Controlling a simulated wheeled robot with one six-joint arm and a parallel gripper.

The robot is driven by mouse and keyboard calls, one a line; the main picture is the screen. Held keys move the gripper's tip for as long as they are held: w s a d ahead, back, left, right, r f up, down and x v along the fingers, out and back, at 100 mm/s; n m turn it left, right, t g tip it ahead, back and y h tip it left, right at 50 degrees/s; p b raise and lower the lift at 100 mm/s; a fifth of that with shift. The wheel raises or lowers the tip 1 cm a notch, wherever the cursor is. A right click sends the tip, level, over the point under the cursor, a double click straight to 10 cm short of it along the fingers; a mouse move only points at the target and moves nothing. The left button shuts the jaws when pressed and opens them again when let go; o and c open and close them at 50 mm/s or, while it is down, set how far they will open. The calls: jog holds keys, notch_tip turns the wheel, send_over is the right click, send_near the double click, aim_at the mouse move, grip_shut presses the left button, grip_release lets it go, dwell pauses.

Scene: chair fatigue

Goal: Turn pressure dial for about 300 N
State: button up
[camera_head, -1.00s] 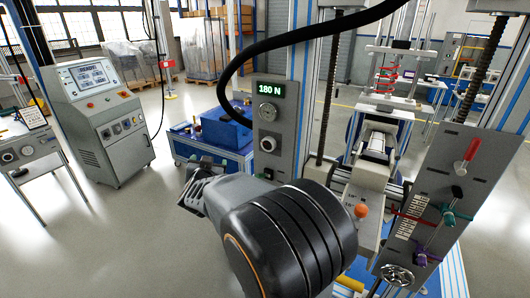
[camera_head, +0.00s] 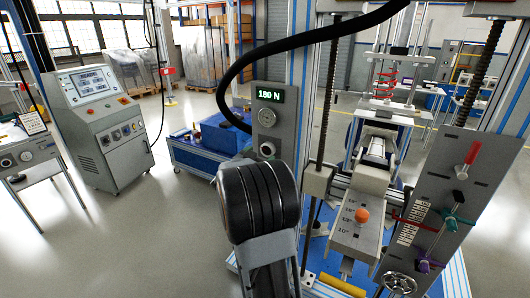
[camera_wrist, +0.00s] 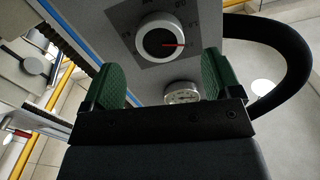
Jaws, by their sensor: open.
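The grey panel of the test frame carries a green display (camera_head: 269,94) reading 180 N. Below it are a round gauge (camera_head: 267,117) and a dial with a pale knob (camera_head: 267,150). The gauge (camera_wrist: 182,93) shows partly behind my gripper's body. My gripper (camera_wrist: 165,75) is open, with a green finger on each side and nothing between them. The dial lies just beyond the fingertips, apart from them. In the head view my arm hides the gripper.
A thick black hose (camera_head: 300,40) arches over the panel. It also curves close by at right in the wrist view (camera_wrist: 285,65). A plate with an orange ball knob (camera_head: 362,215) stands right of my arm, near a panel with a red lever (camera_head: 470,155).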

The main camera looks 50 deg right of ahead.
aim_at(266, 151)
jog(key=shift+x, duration=2.05)
jog(key=shift+c, duration=0.2)
jog(key=c, duration=0.9)
